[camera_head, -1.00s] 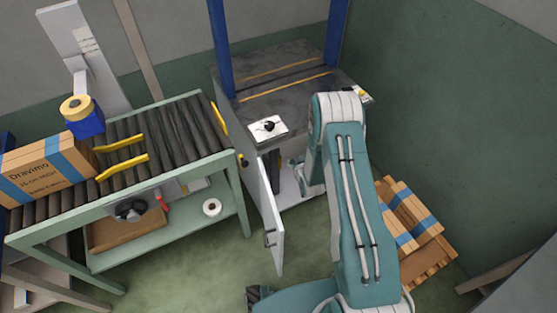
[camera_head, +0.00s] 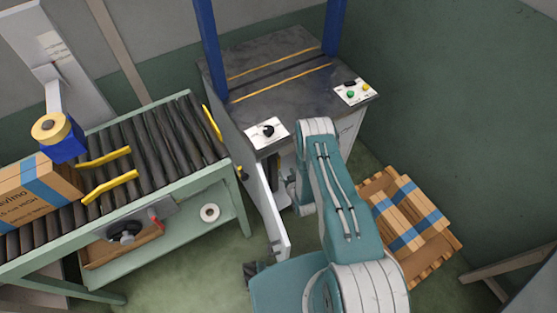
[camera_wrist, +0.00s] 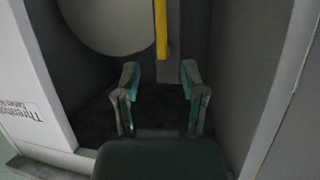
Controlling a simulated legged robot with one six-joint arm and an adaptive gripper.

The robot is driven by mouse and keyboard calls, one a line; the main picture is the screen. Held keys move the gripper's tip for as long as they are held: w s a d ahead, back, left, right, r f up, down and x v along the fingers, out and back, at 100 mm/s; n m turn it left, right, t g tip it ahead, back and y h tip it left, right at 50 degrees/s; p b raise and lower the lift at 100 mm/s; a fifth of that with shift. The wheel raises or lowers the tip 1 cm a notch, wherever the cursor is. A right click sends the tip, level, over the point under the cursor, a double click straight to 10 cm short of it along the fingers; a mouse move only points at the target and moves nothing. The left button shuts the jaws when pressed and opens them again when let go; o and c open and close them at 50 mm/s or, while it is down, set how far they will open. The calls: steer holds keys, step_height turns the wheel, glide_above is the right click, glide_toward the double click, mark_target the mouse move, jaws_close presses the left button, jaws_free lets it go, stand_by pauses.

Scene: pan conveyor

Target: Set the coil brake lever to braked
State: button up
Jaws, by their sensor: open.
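In the wrist view, a narrow yellow strip with a grey end, which looks like the coil brake lever (camera_wrist: 161,30), hangs upright at the top. It stands in front of a dark back wall, beside a large pale round coil (camera_wrist: 105,22). My gripper (camera_wrist: 160,78) is open and empty, with its fingertips on either side of the strip's grey lower end. Whether they touch it I cannot tell. In the head view my arm reaches to the open cabinet (camera_head: 347,135) under the machine top; the lever and my fingertips are hidden there.
The cabinet door (camera_head: 264,205) stands open left of my arm; a lettered white panel (camera_wrist: 35,85) shows close at left in the wrist view. A roller conveyor (camera_head: 150,150) stands at left. A pallet of boxes (camera_head: 410,225) lies at right.

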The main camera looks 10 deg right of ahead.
mark_target(279, 162)
steer(key=x, duration=0.9)
steer(key=shift+a, duration=0.1)
jaws_close()
